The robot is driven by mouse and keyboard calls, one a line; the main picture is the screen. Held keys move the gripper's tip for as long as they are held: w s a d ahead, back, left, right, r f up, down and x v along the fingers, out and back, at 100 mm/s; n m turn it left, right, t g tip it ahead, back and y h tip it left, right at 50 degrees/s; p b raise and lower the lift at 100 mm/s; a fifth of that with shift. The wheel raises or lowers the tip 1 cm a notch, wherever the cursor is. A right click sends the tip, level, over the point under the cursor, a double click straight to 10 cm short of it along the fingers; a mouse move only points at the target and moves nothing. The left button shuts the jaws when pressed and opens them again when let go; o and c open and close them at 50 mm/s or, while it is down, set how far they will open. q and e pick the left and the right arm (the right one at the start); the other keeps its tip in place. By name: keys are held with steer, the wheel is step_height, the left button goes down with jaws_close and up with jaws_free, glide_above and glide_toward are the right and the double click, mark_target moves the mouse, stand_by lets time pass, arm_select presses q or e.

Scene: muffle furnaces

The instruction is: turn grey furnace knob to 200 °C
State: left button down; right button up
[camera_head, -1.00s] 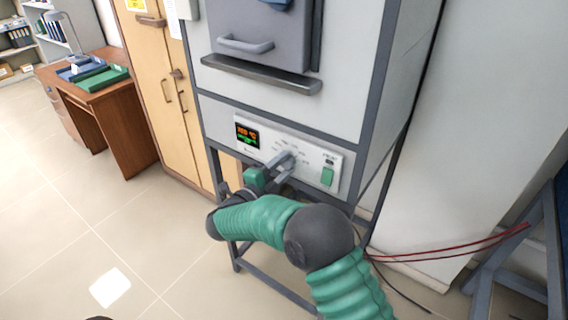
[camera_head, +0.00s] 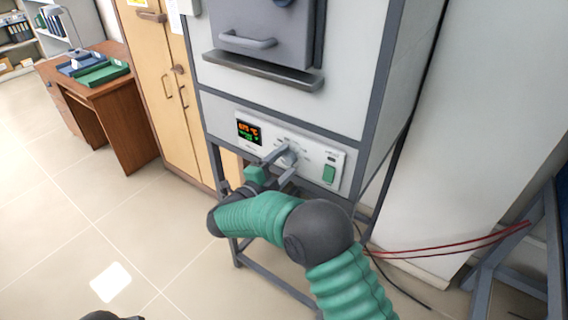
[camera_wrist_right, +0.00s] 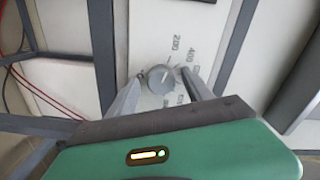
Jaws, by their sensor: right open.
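The grey furnace (camera_head: 345,85) stands in the middle of the head view, its control panel (camera_head: 312,150) below the door. The round grey knob (camera_head: 291,157) is partly hidden by my right gripper (camera_head: 282,168). In the right wrist view the knob (camera_wrist_right: 160,79) sits between the open fingers of my right gripper (camera_wrist_right: 163,88); I cannot tell if they touch it. A pale mark on the knob points up and slightly right, toward the printed 200 and 400. The panel display (camera_head: 249,132) is lit; its digits are too small to read surely. My left gripper is not visible.
A green switch (camera_head: 329,174) is on the panel, right of the knob. The door's ledge (camera_head: 262,73) juts out above. A wooden cabinet (camera_head: 170,90) and desk (camera_head: 110,110) stand left. Red cables (camera_head: 440,247) run at the right. The floor at left is clear.

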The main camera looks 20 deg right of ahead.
steer(key=shift+s+a, duration=0.2)
steer(key=b+v, duration=0.1)
steer(key=v, duration=1.5)
steer(key=shift+a+b, duration=0.25)
steer(key=shift+b, duration=0.05)
steer(key=shift+f, duration=0.1)
